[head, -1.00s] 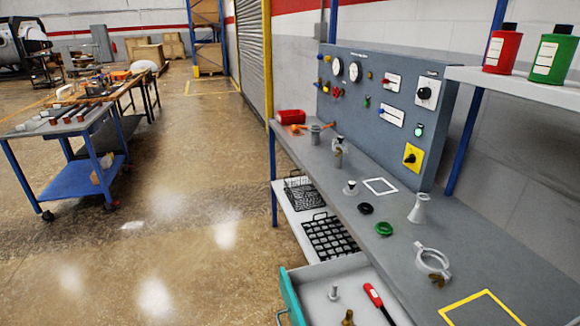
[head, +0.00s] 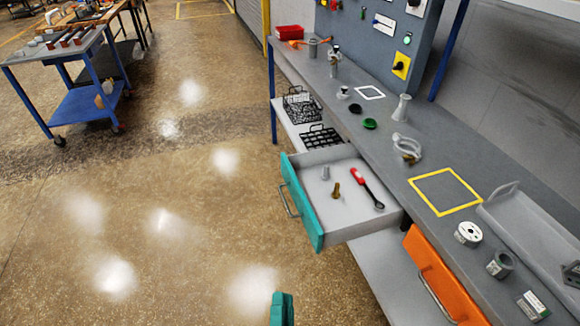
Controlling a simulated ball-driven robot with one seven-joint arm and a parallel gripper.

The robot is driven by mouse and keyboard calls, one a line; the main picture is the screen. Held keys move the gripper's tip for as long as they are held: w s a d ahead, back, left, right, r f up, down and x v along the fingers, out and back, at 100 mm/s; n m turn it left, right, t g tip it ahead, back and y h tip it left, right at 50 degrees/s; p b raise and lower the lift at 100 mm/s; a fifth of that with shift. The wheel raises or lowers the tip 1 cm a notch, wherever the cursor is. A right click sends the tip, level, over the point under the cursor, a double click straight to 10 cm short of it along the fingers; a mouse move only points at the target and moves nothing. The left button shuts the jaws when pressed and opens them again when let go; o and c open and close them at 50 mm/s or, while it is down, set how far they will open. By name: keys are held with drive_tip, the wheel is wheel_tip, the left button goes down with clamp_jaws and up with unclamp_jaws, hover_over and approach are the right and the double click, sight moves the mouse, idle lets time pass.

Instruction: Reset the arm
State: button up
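I cannot make out my gripper or its fingers in the head view. A small teal piece (head: 282,308) juts in at the bottom edge. It may be part of my own arm, but too little shows to tell. Nothing is visibly held.
A teal-fronted drawer (head: 304,208) stands open, with a red-handled tool (head: 360,180) and small fittings inside. An orange-fronted drawer (head: 432,275) is to its right. The grey workbench (head: 415,178) carries several parts. A blue cart (head: 85,105) stands far left. The floor (head: 150,220) between is clear.

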drive_tip(key=s+d+f+n+g+y, duration=0.2)
drive_tip(key=s+d+n+g, duration=0.1)
drive_tip(key=d+n+g, duration=0.45)
drive_tip(key=s+d+f+n+g+y, duration=0.1)
drive_tip(key=s+d+n+g+y, duration=0.15)
drive_tip(key=d+n+g, duration=0.55)
drive_tip(key=s+d+r+m+g+h+p, duration=0.1)
drive_tip(key=s+d+m+g+h, duration=0.3)
drive_tip(key=s+d, duration=0.9)
drive_tip(key=shift+s+d+r+h, duration=0.25)
drive_tip(key=shift+s+r+h, duration=0.1)
drive_tip(key=shift+r, duration=0.1)
